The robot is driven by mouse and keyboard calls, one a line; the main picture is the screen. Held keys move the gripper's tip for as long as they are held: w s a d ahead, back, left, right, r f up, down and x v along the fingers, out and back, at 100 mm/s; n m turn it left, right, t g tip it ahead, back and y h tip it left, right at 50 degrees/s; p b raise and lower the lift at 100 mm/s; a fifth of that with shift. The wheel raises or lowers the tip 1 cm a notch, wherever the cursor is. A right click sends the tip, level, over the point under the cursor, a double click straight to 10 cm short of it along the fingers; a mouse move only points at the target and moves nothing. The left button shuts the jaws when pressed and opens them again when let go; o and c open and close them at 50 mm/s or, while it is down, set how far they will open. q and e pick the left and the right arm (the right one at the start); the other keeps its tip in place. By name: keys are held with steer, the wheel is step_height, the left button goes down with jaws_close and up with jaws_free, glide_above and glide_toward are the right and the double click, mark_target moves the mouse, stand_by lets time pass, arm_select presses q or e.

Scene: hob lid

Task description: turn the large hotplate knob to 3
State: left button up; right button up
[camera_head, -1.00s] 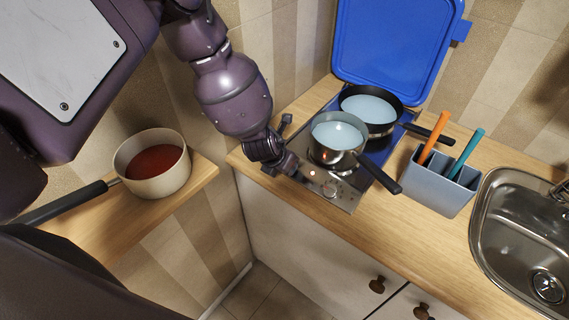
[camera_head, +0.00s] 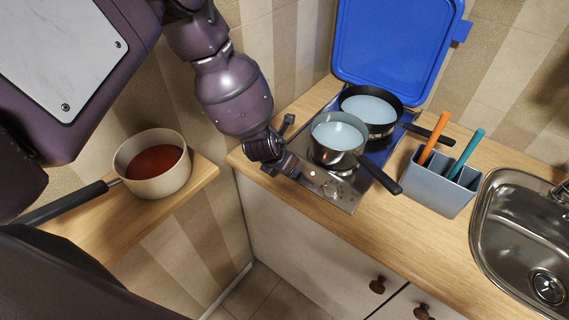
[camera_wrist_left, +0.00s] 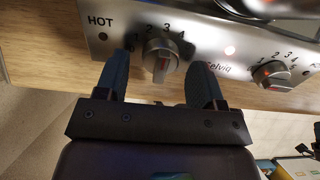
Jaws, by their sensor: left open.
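The hob's front panel (camera_wrist_left: 210,35) shows two knobs in the left wrist view. The left knob (camera_wrist_left: 160,57) sits between the two blue fingers of my open left gripper (camera_wrist_left: 161,62); I cannot tell whether they touch it. I cannot tell which knob serves the large hotplate. In the head view my left gripper (camera_head: 292,170) is at the hob's left front and hides part of the panel. My right gripper is not seen.
A pot (camera_head: 337,140) and a pan (camera_head: 371,110) stand on the hob, below the raised blue lid (camera_head: 395,40). A grey utensil holder (camera_head: 437,187) and a sink (camera_head: 510,235) are to the right. A red-filled saucepan (camera_head: 153,163) is on the left.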

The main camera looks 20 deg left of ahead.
arm_select(q)
steer(key=v, duration=1)
steer(key=shift+s+r, duration=0.15)
steer(key=shift+r, duration=0.2)
stand_by(0.3)
